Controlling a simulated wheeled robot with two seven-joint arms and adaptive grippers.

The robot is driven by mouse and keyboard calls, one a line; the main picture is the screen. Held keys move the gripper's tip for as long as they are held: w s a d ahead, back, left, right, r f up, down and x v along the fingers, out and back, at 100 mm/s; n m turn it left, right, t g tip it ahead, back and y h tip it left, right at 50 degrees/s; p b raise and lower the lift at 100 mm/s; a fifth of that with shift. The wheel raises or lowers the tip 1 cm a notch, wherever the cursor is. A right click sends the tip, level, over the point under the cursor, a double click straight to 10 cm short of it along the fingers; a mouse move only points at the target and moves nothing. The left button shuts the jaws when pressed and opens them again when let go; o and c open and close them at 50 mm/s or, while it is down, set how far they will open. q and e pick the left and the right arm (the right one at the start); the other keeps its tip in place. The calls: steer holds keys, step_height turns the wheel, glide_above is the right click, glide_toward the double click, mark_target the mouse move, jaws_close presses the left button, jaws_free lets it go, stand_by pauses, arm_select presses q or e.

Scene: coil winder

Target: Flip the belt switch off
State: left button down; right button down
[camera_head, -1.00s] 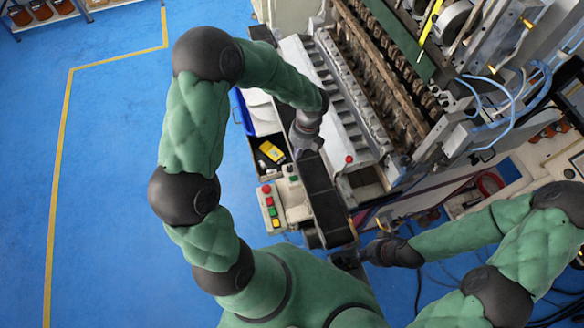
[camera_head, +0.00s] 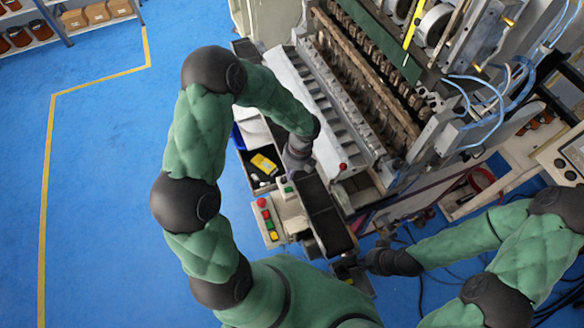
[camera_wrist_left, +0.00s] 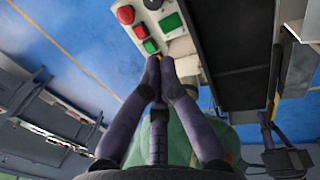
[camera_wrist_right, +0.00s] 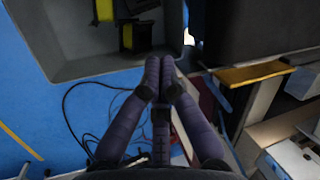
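A pale box beside the dark conveyor belt (camera_head: 326,217) carries a small green switch (camera_head: 287,188), probably the belt switch. In the left wrist view the green switch (camera_wrist_left: 170,22) sits just above my fingertips, with a black knob (camera_wrist_left: 152,4) near it. I cannot tell its position. My left gripper (camera_wrist_left: 161,62) is shut and empty, its fingertips close to the switch box; I cannot tell if they touch. In the head view its fingers are largely hidden behind the wrist. My right gripper (camera_wrist_right: 160,62) is shut and empty, low by the belt's near end.
A button box with red, green and yellow buttons (camera_head: 267,219) stands left of the switch box. A dark tray (camera_head: 253,182) holds a yellow device (camera_head: 264,163). The winder (camera_head: 365,85) fills the space right of the belt. Blue floor is free at left.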

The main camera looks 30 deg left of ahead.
mark_target(285, 193)
arm_select(q)
steer(key=x, duration=0.8)
steer(key=shift+f, duration=0.3)
arm_select(e)
steer(key=shift+f, duration=0.1)
arm_select(q)
steer(key=shift+s, duration=0.1)
steer(key=shift+a+f+b, duration=0.2)
steer(key=shift+f+b, duration=0.15)
steer(key=shift+b, duration=0.25)
arm_select(e)
steer(key=shift+f, duration=0.5)
arm_select(q)
steer(key=shift+s+f+t+h+b, duration=0.25)
steer(key=shift+t+h+b, duration=0.1)
steer(key=shift+t+h, duration=0.15)
arm_select(e)
steer(key=shift+f, duration=0.35)
arm_select(q)
steer(key=shift+s+t, duration=0.15)
steer(key=shift+t, duration=0.15)
arm_select(e)
steer(key=shift+f, duration=0.15)
arm_select(q)
steer(key=shift+s+r, duration=0.1)
arm_select(e)
steer(key=shift+s, duration=0.2)
arm_select(q)
steer(key=shift+d, duration=0.15)
